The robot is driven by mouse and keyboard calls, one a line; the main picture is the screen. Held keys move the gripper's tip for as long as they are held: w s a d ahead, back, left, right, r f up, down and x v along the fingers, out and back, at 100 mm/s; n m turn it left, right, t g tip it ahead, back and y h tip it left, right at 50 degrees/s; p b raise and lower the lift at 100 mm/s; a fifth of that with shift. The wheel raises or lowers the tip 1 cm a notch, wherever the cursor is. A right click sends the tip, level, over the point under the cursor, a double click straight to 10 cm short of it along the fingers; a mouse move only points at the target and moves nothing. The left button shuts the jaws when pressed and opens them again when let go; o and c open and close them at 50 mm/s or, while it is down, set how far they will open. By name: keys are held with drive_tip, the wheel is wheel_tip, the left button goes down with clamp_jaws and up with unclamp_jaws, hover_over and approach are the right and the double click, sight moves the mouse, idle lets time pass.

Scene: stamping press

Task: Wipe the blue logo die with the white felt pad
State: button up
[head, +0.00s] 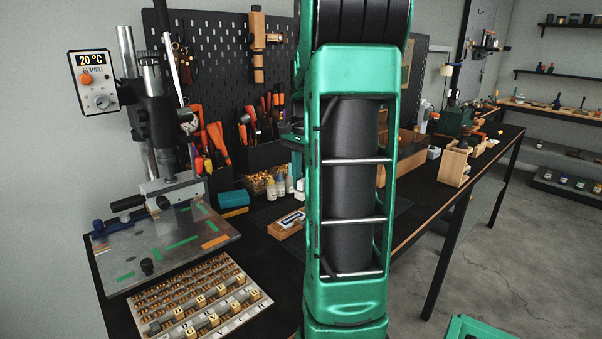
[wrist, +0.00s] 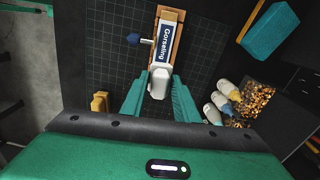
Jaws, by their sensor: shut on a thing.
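The blue logo die (wrist: 166,42) shows in the wrist view as a dark blue plate with white lettering. It sits in a wooden holder (wrist: 179,46) with a blue-knobbed screw (wrist: 133,39) at its left. My gripper (wrist: 160,88) is shut on the white felt pad (wrist: 159,76), between its two teal fingers. The pad is at the near end of the die and overlaps it in this view; I cannot tell whether they touch. In the head view the wooden holder (head: 285,229) lies on the bench left of my arm, which hides my fingers and the pad.
White bottles (wrist: 213,113) and a bin of brass bits (wrist: 256,101) stand to the right in the wrist view. A teal block (wrist: 274,33) lies farther off. A small wooden piece (wrist: 100,101) is at left. In the head view, a stamping press (head: 165,190) and letter tray (head: 200,300) stand left.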

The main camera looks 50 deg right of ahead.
drive_tip(key=shift+r, duration=1.55)
drive_tip(key=shift+r, duration=0.1)
